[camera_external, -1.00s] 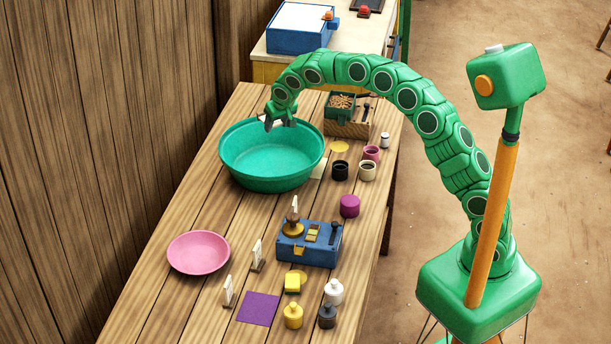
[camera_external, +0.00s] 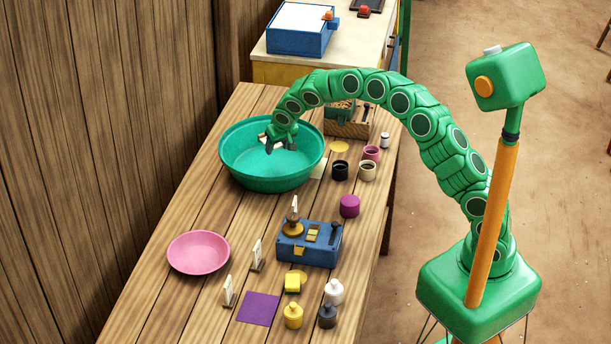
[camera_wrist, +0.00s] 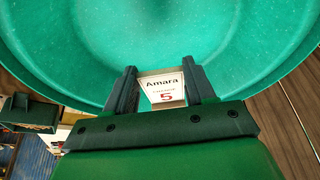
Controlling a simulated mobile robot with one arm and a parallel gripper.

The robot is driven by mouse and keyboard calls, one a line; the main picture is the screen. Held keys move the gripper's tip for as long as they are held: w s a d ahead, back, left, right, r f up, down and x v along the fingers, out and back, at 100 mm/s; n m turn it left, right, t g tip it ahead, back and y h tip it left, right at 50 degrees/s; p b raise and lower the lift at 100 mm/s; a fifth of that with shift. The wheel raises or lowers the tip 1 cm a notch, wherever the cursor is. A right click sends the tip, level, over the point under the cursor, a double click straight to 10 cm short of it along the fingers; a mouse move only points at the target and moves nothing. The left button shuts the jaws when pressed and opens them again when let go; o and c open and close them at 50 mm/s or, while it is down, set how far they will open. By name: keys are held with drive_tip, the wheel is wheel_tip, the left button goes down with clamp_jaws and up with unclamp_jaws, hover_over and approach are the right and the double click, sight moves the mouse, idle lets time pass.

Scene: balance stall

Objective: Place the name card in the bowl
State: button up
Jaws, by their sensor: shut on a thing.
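The name card (camera_wrist: 163,88) is white, with "Amara" and a red 5 on it, in the wrist view. My gripper (camera_wrist: 162,76) is shut on the card, with a dark finger at each side of it. The large teal bowl (camera_external: 240,172) stands on the wooden table's far part. In the external view my gripper (camera_external: 279,146) is over the bowl's opening, low near its rim level. Only a small pale bit of the card shows there. In the wrist view the bowl's inside (camera_wrist: 165,30) fills the space beyond the card. I cannot tell whether the card touches the bowl.
A pink bowl (camera_external: 198,252), a blue balance box (camera_external: 308,246), small standing cards (camera_external: 257,256) and a purple mat (camera_external: 258,308) are nearer on the table. Several small pots (camera_external: 340,171) stand right of the teal bowl. A brown crate (camera_external: 350,128) is behind them.

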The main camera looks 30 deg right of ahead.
drive_tip(key=shift+f, duration=0.7)
drive_tip(key=o, duration=1.4)
wheel_tip(320, 180, up, 7)
